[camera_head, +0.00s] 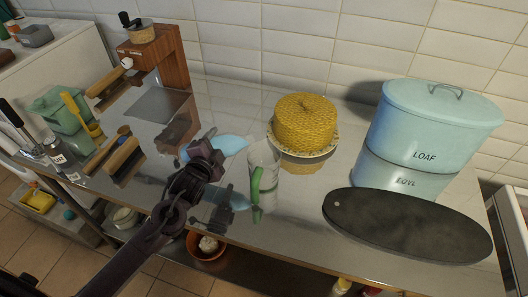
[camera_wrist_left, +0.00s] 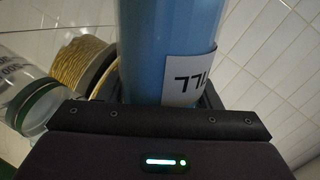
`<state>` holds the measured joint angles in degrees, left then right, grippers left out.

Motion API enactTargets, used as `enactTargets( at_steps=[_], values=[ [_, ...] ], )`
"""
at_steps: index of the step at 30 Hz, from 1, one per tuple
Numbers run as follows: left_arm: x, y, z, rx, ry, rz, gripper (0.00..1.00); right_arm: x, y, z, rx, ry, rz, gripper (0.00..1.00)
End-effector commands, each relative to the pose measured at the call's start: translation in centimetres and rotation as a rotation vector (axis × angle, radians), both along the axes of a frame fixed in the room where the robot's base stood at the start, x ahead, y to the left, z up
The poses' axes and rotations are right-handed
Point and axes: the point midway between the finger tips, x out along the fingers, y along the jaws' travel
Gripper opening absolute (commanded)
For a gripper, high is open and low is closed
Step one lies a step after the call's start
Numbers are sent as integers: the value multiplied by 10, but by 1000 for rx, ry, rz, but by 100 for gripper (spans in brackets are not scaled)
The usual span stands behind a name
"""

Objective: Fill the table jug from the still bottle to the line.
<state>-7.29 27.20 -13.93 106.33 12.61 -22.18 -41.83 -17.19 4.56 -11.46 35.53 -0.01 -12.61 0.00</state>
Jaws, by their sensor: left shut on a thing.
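My left gripper (camera_head: 205,156) is shut on the blue still bottle (camera_head: 230,144) and holds it above the steel counter. The bottle is tipped far over, with one end toward the jug. In the left wrist view the bottle (camera_wrist_left: 168,50) fills the space beyond the gripper (camera_wrist_left: 160,105), with part of a white label showing. The clear jug (camera_head: 263,158) stands just right of the bottle. It also shows at the left of the wrist view (camera_wrist_left: 22,88), with a green band around it. I cannot tell the water level or whether anything is flowing. My right gripper is out of view.
A yellow woven cake cover (camera_head: 305,122) on a plate stands behind the jug. A blue loaf bin (camera_head: 430,125) and a dark oval board (camera_head: 408,225) are at right.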

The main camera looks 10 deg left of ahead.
Motion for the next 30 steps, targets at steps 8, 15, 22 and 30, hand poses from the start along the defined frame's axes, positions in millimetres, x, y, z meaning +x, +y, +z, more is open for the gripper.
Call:
enactTargets(
  at_steps=[8,15,22,30],
  values=[
    [0,1,6,30,-2,0,17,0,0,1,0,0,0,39],
    [0,2,9,56,1,1,17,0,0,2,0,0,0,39],
    [0,3,12,81,4,0,17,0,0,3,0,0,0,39],
    [0,1,15,109,8,1,17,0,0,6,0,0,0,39]
  ],
)
